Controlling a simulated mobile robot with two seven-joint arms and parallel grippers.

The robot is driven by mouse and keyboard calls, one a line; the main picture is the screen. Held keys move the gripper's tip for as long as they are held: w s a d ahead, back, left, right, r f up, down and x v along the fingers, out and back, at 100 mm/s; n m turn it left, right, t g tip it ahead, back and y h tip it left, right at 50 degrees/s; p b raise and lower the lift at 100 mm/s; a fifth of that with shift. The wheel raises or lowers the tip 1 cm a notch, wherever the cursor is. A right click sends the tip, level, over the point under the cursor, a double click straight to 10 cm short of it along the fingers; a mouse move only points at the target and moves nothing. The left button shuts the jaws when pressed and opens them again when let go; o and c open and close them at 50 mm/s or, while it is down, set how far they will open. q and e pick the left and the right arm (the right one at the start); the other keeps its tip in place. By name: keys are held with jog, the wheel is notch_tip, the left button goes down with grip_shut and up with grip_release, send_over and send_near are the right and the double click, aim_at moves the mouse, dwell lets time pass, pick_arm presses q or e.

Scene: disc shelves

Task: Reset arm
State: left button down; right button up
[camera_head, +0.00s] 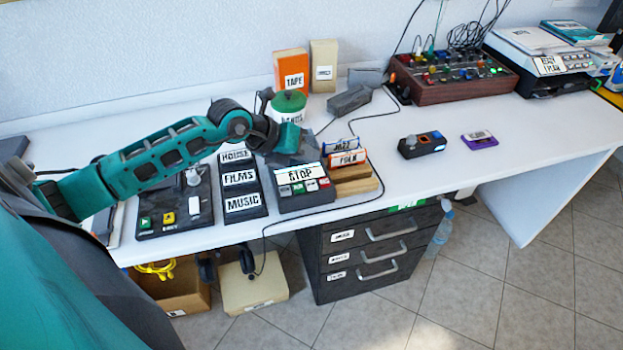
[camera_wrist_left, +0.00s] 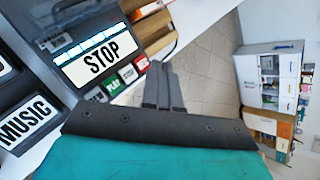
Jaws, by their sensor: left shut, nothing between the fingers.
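My left arm (camera_head: 165,160) reaches in from the left over the desk, bent at the elbow. My left gripper (camera_head: 291,147) is over the desk by the back of the dark STOP player (camera_head: 303,187). In the left wrist view its two dark fingers (camera_wrist_left: 163,86) are together, with nothing between them. The STOP player (camera_wrist_left: 98,57) shows to the left of the fingers there, with its row of small buttons. Whether the fingers touch anything is hard to tell. My right gripper is in neither view.
HOUSE, FILMS and MUSIC holders (camera_head: 240,178) and a button panel (camera_head: 174,205) lie left of the player. JAZZ and FOLK cases (camera_head: 347,158) stand right of it. A green-lidded can (camera_head: 288,103) and TAPE box (camera_head: 291,71) are behind.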

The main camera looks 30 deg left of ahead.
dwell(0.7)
pick_arm(q)
jog(key=s+d+n+t+h, duration=0.4)
jog(key=d+n+h, duration=0.3)
jog(key=d, duration=0.5)
jog(key=s+d+f+n+g+y, duration=0.1)
jog(key=s+f+n+y, duration=0.8)
jog(key=n, duration=1.4)
jog(key=s+f, duration=0.3)
jog(key=f, duration=0.2)
jog(key=shift+s, duration=0.4)
